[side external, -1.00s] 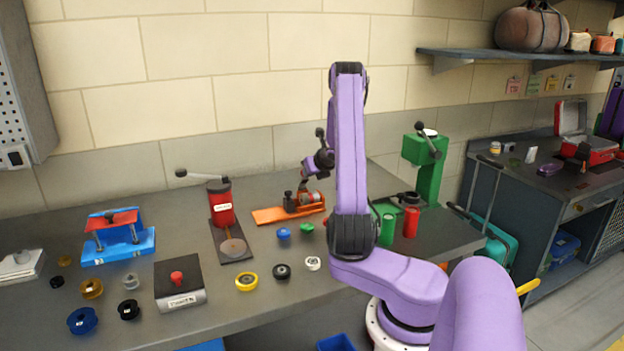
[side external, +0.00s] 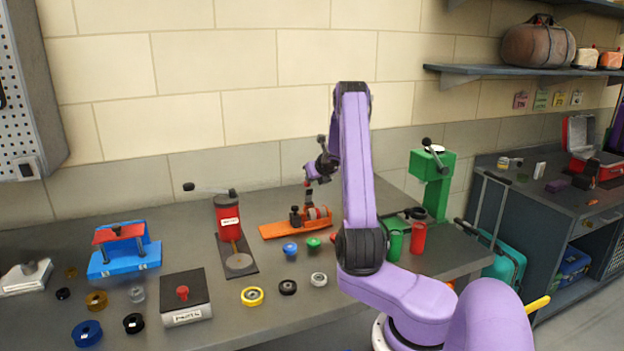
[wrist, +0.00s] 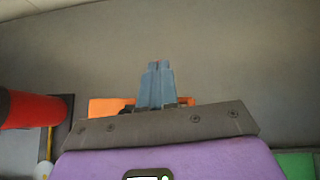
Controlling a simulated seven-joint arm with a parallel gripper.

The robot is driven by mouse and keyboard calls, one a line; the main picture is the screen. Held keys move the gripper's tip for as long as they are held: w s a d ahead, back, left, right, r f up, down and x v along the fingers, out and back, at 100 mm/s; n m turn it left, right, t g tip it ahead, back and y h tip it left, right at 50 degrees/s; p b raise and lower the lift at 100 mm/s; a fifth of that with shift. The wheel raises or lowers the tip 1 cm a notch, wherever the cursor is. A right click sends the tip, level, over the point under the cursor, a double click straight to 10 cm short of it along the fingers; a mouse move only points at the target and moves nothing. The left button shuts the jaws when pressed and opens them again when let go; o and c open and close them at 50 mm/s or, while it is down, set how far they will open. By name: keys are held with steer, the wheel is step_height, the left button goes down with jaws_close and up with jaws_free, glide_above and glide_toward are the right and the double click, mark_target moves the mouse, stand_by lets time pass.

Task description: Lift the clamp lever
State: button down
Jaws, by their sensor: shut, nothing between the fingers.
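The clamp has an orange base (side external: 283,228) on the bench below my arm, with dark and metallic parts on top. In the wrist view my gripper's fingers (wrist: 157,70) are together and empty. They hide most of the orange base (wrist: 106,107), which shows on both sides of them.
A red press (side external: 228,215) stands left of the clamp, and a green press (side external: 431,185) stands right. Blue and green caps (side external: 313,243) and several rings lie in front. Green and red cylinders (side external: 418,239) stand close to my arm. The wall is behind.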

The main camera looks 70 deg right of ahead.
stand_by(0.3)
steer(key=s+a+r, duration=0.2)
steer(key=s+r, duration=0.1)
steer(key=r, duration=0.6)
steer(key=shift+r, duration=0.15)
